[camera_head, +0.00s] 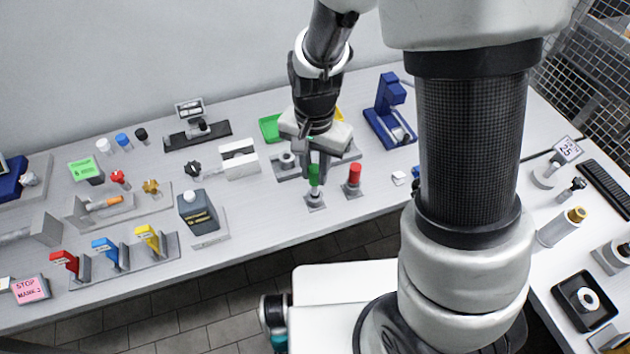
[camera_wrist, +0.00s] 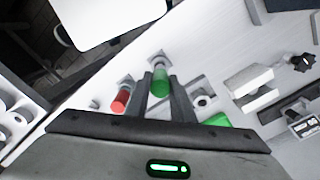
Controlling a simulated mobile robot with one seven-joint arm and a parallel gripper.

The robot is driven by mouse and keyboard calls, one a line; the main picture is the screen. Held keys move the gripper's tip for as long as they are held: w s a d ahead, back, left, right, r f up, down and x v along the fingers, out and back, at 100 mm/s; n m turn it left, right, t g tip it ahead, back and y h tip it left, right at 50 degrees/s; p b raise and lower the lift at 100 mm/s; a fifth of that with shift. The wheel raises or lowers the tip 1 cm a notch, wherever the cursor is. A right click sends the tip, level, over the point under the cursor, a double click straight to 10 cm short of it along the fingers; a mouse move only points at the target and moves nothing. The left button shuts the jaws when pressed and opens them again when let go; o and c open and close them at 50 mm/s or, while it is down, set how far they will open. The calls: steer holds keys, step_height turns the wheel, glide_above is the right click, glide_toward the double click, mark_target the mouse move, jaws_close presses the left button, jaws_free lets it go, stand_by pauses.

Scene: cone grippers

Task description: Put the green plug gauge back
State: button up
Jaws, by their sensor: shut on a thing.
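The green plug gauge (camera_head: 314,177) has a green handle and stands roughly upright. My gripper (camera_head: 315,168) is shut on this handle from above. In the wrist view the green handle (camera_wrist: 161,82) lies between the two dark fingers of my gripper (camera_wrist: 161,88). A small grey stand (camera_head: 315,204) is directly under the gauge. I cannot tell whether the gauge's lower end is seated in the stand or just above it. A red plug gauge (camera_head: 354,174) stands upright in its own grey stand to the right. It also shows in the wrist view (camera_wrist: 121,100), left of my fingers.
A grey fixture with a ring (camera_head: 288,160) and a green tray (camera_head: 270,127) lie behind my gripper. A blue press (camera_head: 390,112) stands at the back right. A dark grey box device (camera_head: 198,211) is to the left. The front table edge is close to the stands.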

mark_target(315, 181)
steer(key=shift+f, duration=1.9)
steer(key=shift+f+b, duration=0.2)
steer(key=shift+b, duration=0.15)
steer(key=o, duration=0.9)
steer(key=shift+o, duration=0.2)
steer(key=shift+r, duration=0.1)
